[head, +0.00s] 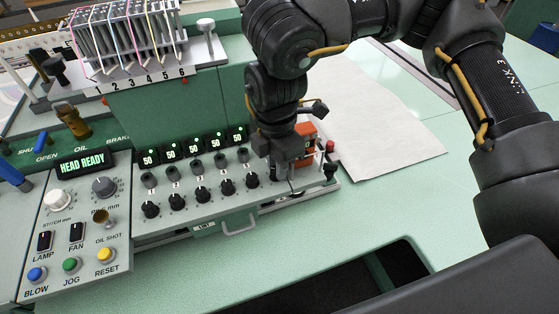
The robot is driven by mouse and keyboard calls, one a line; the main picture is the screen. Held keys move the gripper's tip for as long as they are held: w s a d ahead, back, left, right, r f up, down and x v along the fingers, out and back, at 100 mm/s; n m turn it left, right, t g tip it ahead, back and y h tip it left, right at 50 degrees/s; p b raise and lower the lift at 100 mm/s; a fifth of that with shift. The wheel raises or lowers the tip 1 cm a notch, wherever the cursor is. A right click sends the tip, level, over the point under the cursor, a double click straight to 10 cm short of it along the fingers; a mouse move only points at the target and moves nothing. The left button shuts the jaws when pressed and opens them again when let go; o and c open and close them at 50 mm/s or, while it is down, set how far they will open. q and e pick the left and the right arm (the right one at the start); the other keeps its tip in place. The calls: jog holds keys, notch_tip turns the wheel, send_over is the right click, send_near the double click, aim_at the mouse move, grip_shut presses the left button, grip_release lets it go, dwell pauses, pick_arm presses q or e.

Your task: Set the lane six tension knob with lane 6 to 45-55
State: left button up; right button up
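The tension panel (190,222) has a row of grey knobs with a row of black knobs (202,194) below it. Several green displays (194,146) above them read 50. My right gripper (283,178) points down over the right end of the panel, where the lane six column lies. The lane six knob and its display are hidden behind the gripper and wrist. I cannot tell whether the fingers touch the knob or how far apart they are. My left gripper is not in view.
A control box with a HEAD READY display (82,164) and coloured buttons stands at left. Numbered yarn guides (130,40) rise behind the panel. A red-and-black part (330,147) is right of my gripper. White cloth (375,120) lies on the pale green table, with a dark opening (400,262) in front.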

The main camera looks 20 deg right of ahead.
grip_shut()
jog(key=shift+n, duration=0.4)
jog(key=shift+n+b, duration=0.3)
jog(key=o, duration=0.8)
grip_release()
notch_tip(320, 180, up, 11)
jog(key=b, duration=0.1)
